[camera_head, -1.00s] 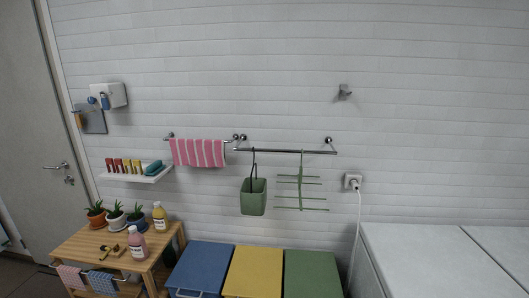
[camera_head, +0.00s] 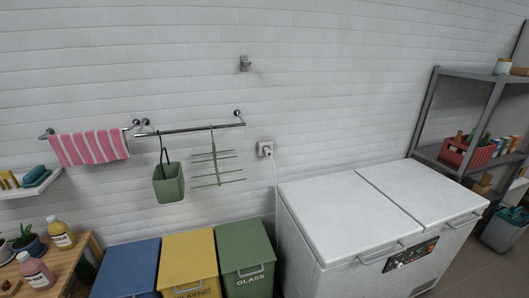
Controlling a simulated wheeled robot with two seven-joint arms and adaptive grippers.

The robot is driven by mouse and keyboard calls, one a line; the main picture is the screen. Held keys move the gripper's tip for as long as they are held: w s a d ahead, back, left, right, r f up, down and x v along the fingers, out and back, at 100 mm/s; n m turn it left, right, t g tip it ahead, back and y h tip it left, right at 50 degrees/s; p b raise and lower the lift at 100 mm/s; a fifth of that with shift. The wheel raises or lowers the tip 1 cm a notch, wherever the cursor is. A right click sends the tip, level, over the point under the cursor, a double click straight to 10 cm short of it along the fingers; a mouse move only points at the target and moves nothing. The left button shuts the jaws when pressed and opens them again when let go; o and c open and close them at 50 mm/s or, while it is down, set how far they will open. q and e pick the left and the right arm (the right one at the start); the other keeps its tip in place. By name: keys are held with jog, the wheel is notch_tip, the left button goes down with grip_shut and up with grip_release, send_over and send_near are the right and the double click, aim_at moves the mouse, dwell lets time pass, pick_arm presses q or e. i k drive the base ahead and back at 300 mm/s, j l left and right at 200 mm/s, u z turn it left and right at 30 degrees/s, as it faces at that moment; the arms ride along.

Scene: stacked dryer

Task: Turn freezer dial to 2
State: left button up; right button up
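The white chest freezer (camera_head: 330,222) stands against the wall at the right of the head view, with two lids and a handle on each. Its dark control panel (camera_head: 411,254) is on the front face, below and between the handles. A small pale round shape on the panel (camera_head: 400,265) may be the dial; it is too small to read any setting. Neither of my grippers shows in the head view.
Blue, yellow and green bins (camera_head: 245,249) stand left of the freezer. A wooden table (camera_head: 64,270) with bottles is at the far left. A grey shelf rack (camera_head: 428,152) stands right of the freezer. Floor (camera_head: 470,268) shows at the lower right.

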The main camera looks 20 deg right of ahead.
aim_at(398, 266)
jog(key=z, duration=2.25)
